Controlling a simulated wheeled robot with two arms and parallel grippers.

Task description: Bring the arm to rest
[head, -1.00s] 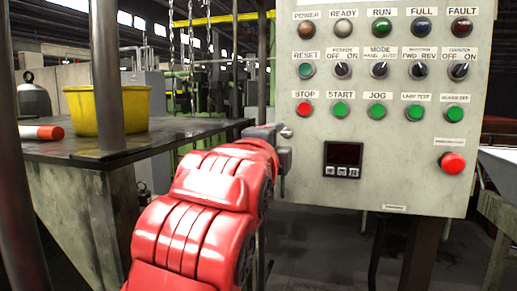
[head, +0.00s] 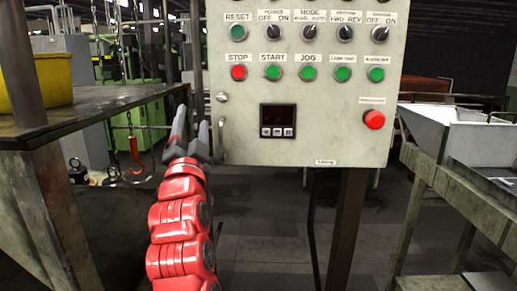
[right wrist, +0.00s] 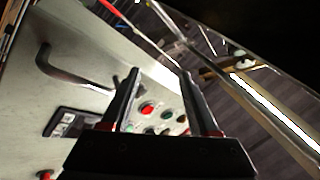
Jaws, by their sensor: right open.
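My right arm is red, and its right gripper (head: 191,116) has two grey fingers pointing up at the left edge of the control panel (head: 340,151). The fingers are spread with nothing between them. In the right wrist view, the open fingers (right wrist: 158,72) frame a red button (right wrist: 148,108) and other panel buttons in the background. I cannot tell how close the fingers are to the panel's side. My left gripper is not in view.
The panel carries a handle (head: 222,140), a small display (head: 278,120) and a red emergency button (head: 374,120). A dark table (head: 95,105) with a yellow bucket (head: 35,80) stands left. A white metal chute (head: 465,135) stands right. Floor shows below the panel.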

